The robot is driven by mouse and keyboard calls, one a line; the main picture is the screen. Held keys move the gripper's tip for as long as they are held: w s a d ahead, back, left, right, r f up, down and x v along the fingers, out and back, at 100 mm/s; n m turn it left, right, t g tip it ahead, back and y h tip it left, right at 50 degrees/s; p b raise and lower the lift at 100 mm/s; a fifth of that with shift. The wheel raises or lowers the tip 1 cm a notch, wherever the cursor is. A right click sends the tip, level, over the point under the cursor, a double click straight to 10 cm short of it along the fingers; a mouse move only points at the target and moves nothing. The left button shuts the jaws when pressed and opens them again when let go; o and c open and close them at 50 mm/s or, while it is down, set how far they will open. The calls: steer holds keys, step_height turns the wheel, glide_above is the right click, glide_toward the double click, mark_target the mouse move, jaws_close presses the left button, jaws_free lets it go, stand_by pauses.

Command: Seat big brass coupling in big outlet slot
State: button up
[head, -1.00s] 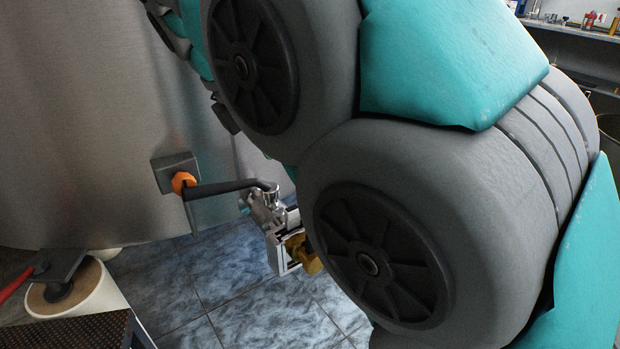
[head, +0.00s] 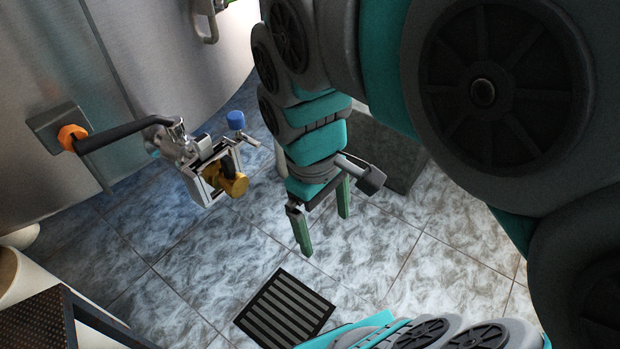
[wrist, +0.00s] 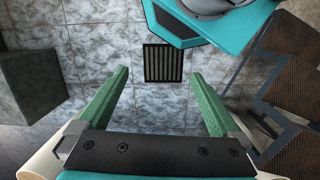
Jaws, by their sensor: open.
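The big brass coupling (head: 233,183) sits at the steel outlet fitting (head: 207,181) on the end of the tank's outlet valve (head: 181,147). It appears to be in the square metal frame there, but I cannot tell how deep or straight it sits. My gripper (head: 324,225) points down in the head view, to the right of the coupling and apart from it. Its two green fingers are spread with nothing between them.
The steel tank (head: 160,60) fills the upper left. A black valve lever (head: 122,133) with an orange knob sticks out from it. A blue-capped part (head: 236,120) stands beside the outlet. A grey block (head: 385,150) stands behind my gripper. A floor drain grate (head: 285,308) lies on open tiles.

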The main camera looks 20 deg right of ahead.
steer(key=s+f+m+y, duration=0.1)
steer(key=s+f+m, duration=0.4)
steer(key=s, duration=0.1)
steer(key=shift+d, duration=0.15)
steer(key=shift+f, duration=0.1)
stand_by(0.7)
